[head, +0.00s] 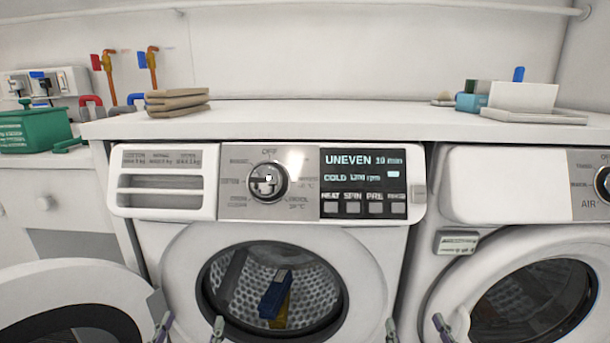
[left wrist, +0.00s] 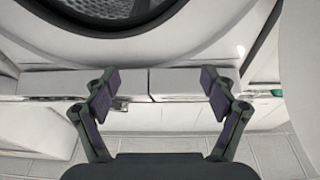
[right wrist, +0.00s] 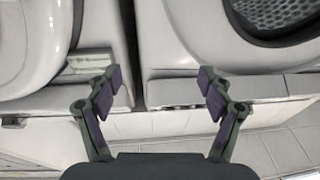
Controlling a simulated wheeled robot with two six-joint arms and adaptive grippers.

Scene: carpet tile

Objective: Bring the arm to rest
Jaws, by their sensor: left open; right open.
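My left gripper (head: 190,328) is at the bottom of the head view, in front of the middle washing machine (head: 170,240). Its two fingers stand apart with nothing between them, as the left wrist view (left wrist: 160,95) also shows. My right gripper (head: 416,330) is at the bottom, in front of the gap between the middle machine and the right machine (head: 500,215). The right wrist view (right wrist: 160,95) shows its fingers apart and empty. Only the fingertips of both grippers show in the head view; the arms are out of sight.
A round white door (head: 70,285) stands open at lower left. Blue and yellow items (head: 275,295) show in the middle drum. The white counter (head: 330,115) holds folded tan cloths (head: 177,102) and a white tray (head: 535,115). A green box (head: 35,130) stands at left.

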